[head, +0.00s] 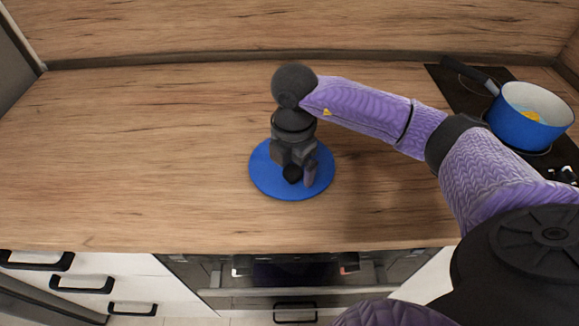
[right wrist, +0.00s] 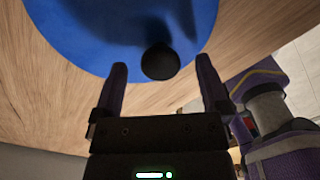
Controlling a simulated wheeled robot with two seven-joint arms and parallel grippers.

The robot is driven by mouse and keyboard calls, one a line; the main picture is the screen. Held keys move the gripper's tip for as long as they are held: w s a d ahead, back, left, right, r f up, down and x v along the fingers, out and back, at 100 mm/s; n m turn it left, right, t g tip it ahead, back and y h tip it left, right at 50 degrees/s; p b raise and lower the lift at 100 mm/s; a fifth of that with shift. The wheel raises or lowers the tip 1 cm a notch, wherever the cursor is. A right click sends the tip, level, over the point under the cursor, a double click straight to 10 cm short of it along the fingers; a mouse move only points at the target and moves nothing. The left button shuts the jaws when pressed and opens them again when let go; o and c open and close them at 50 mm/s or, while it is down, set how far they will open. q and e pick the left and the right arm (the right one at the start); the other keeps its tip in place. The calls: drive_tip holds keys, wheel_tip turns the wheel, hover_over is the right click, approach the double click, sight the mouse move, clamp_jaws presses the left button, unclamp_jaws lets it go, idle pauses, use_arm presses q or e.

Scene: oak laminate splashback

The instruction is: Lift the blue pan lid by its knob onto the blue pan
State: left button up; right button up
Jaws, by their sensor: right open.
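The blue pan lid (head: 264,182) lies flat on the wooden counter near its front edge. In the right wrist view the lid (right wrist: 85,35) fills the top, with its round black knob (right wrist: 160,62) below the middle of the blue disc. My right gripper (head: 300,178) is over the lid, pointing down. In the right wrist view its two fingers (right wrist: 160,75) stand apart, with the knob showing between and just beyond the tips. The fingers look apart from the knob. The blue pan (head: 524,130) stands on the hob at the right, uncovered, with something yellow inside. My left gripper is not in view.
The black hob (head: 452,92) is at the back right, with the pan's dark handle (head: 470,73) pointing back left. My right arm spans between lid and pan. The wooden counter (head: 140,150) is clear at the left. Drawers and an oven (head: 290,275) lie below the front edge.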

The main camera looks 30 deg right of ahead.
drive_tip(key=shift+f, duration=0.95)
drive_tip(key=shift+r, duration=0.1)
clamp_jaws()
